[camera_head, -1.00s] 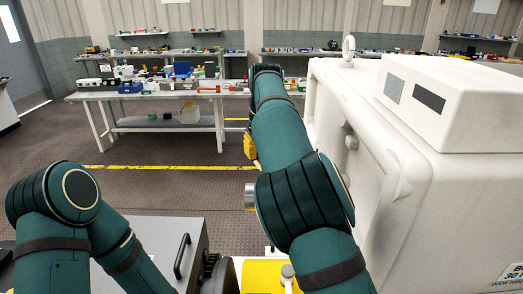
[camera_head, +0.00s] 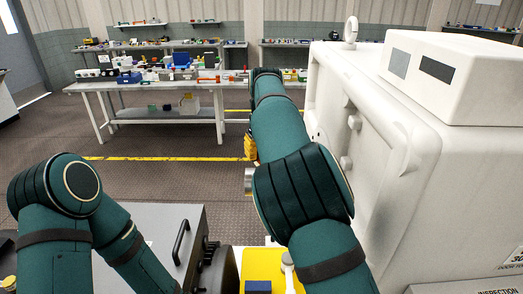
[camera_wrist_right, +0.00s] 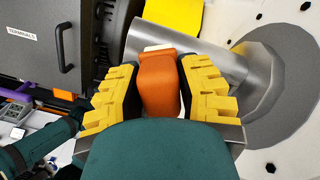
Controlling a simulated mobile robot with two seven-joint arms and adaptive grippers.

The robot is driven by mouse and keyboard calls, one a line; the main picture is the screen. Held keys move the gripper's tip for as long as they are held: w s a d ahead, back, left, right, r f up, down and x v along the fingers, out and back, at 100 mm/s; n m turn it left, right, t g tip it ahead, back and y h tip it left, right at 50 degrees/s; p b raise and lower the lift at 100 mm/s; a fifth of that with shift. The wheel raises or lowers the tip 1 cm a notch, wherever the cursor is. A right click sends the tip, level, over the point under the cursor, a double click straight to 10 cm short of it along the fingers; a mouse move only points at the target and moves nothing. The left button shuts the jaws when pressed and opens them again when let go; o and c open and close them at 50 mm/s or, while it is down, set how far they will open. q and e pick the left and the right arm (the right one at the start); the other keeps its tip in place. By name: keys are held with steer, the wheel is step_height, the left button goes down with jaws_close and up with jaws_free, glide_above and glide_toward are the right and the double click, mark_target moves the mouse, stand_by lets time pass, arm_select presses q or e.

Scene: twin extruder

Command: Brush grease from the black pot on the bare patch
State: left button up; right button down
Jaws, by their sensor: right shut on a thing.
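My right gripper (camera_wrist_right: 162,85) is shut on an orange handle (camera_wrist_right: 158,84) with a pale end, seen between its yellow fingers in the right wrist view. The handle looks like that of a brush, but no bristles show. In the head view my right arm hides most of this gripper; only a bit of yellow finger (camera_head: 250,146) shows beside the arm. My left arm shows at the lower left, but its gripper is out of view. I cannot make out the black pot or the bare patch in either view.
A metal cylinder (camera_wrist_right: 205,70) lies close behind the held handle, beside a grey ring (camera_wrist_right: 283,82) on a white surface. A white machine (camera_head: 450,190) stands close on the right. A grey cabinet with a black handle (camera_head: 180,242) is at front. A cluttered workbench (camera_head: 150,86) stands behind open floor.

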steer(key=shift+f+b, duration=0.3)
steer(key=shift+f, duration=0.45)
stand_by(0.5)
steer(key=shift+p, duration=0.3)
stand_by(0.5)
steer(key=shift+f, duration=0.2)
stand_by(0.5)
steer(key=shift+r, duration=0.2)
steer(key=shift+s, duration=0.1)
steer(key=shift+s+r, duration=0.1)
steer(key=shift+s, duration=0.65)
steer(key=shift+w+f, duration=0.1)
steer(key=shift+f, duration=0.1)
steer(key=shift+w+r, duration=0.1)
steer(key=shift+w, duration=0.75)
